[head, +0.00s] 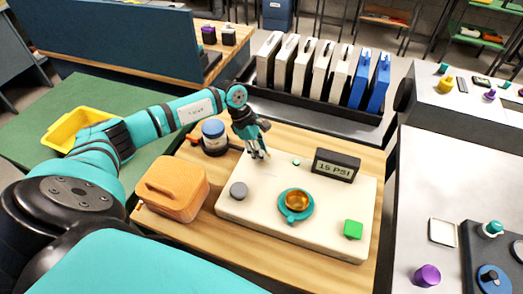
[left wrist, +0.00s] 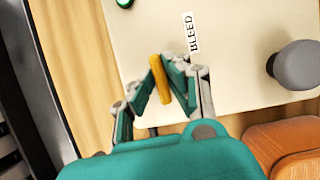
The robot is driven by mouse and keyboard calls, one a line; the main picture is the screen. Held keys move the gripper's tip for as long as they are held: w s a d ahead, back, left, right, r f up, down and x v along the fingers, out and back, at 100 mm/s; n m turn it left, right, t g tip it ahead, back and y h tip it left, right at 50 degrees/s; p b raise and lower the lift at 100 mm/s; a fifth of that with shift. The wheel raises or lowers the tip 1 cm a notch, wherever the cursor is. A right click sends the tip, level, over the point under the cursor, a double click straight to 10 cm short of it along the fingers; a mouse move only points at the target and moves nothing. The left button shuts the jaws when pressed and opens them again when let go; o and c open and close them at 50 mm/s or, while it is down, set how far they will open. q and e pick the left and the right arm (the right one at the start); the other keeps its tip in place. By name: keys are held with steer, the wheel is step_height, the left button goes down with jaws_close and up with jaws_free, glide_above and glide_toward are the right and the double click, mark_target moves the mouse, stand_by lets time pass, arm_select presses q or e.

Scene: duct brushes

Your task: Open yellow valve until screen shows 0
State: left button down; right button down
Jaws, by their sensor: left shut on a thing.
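The screen (head: 336,165) stands at the back right of the cream panel (head: 265,200) and reads 15 PSI. The yellow valve (left wrist: 160,80) is a narrow yellow handle beside the BLEED label (left wrist: 192,35); in the head view my gripper mostly hides it. My left gripper (head: 259,154) reaches down at the panel's back left edge. In the left wrist view its fingers (left wrist: 172,75) are shut on the yellow handle, one on each side. My right gripper is not in view.
On the panel are a grey knob (head: 238,191), a gold knob on a teal base (head: 296,217) and a green block (head: 353,230). An orange container (head: 172,187) and a blue-lidded jar (head: 213,130) stand left. White and blue binders (head: 318,68) stand behind.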

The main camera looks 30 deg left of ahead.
arm_select(q)
steer(key=n+t, duration=0.1)
steer(key=n, duration=0.1)
steer(key=n+t, duration=0.1)
steer(key=n, duration=0.2)
steer(key=shift+y, duration=0.4)
steer(key=n+y, duration=0.1)
steer(key=n, duration=0.3)
steer(key=shift+d+t+b, duration=0.1)
steer(key=shift+t+b, duration=0.3)
steer(key=n+y+b, duration=0.1)
steer(key=n, duration=0.2)
steer(key=shift+n+t+y+b, duration=0.3)
steer(key=shift+n+y+b, duration=0.7)
steer(key=shift+n+b, duration=0.4)
steer(key=shift+n, duration=0.8)
steer(key=shift+r, duration=0.1)
steer(key=c, duration=1.3)
jaws_free()
steer(key=shift+s, duration=0.1)
steer(key=shift+c, duration=0.2)
